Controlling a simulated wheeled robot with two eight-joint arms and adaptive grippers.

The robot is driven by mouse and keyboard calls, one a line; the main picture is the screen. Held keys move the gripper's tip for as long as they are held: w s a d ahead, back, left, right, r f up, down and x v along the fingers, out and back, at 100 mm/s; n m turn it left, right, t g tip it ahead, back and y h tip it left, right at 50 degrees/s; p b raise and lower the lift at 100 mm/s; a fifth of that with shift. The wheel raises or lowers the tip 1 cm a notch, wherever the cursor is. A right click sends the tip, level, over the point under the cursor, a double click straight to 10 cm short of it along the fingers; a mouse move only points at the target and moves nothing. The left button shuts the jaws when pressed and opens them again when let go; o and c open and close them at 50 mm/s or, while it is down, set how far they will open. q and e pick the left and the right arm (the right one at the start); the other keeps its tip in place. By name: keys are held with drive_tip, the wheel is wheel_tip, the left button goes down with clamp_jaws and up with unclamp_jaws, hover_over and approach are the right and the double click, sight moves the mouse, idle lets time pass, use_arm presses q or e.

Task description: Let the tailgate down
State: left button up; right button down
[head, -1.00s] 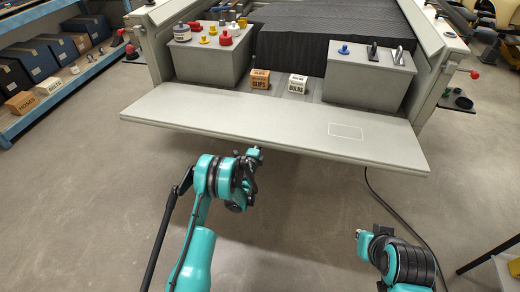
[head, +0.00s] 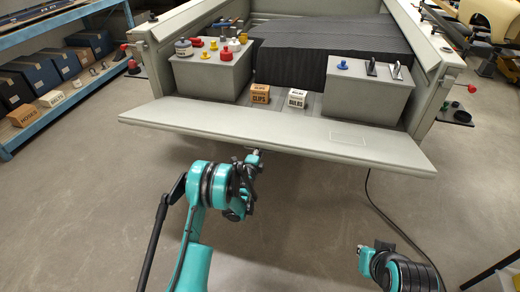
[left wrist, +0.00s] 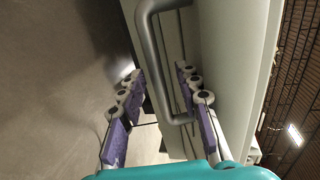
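The grey tailgate (head: 270,128) juts out from the back of the bed, close to level, with its inner face showing. It looks tilted slightly up toward its outer edge. My left gripper (head: 253,155) is at the middle of that outer edge. In the left wrist view, a grey bar handle (left wrist: 153,50) stands off the tailgate's pale outer side (left wrist: 225,60). The fingers of my left gripper (left wrist: 160,85) are open on either side of the handle, with gaps showing. The handle is hidden in the head view. My right gripper (head: 362,257) is low at the right, away from the tailgate; its fingers are unclear.
Two grey crates (head: 205,78) (head: 365,98) and two small boxes, clips (head: 260,94) and bulbs (head: 297,98), stand in the bed behind the tailgate. A blue shelf (head: 75,98) is at the left. A dark cable (head: 375,200) hangs at right. Floor in front is open.

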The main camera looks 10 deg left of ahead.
use_arm(q)
drive_tip(key=s+f, duration=0.3)
drive_tip(key=f, duration=0.3)
drive_tip(key=shift+s+f, duration=0.35)
drive_tip(key=shift+s, duration=0.05)
drive_tip(key=shift+a, duration=0.1)
idle(0.6)
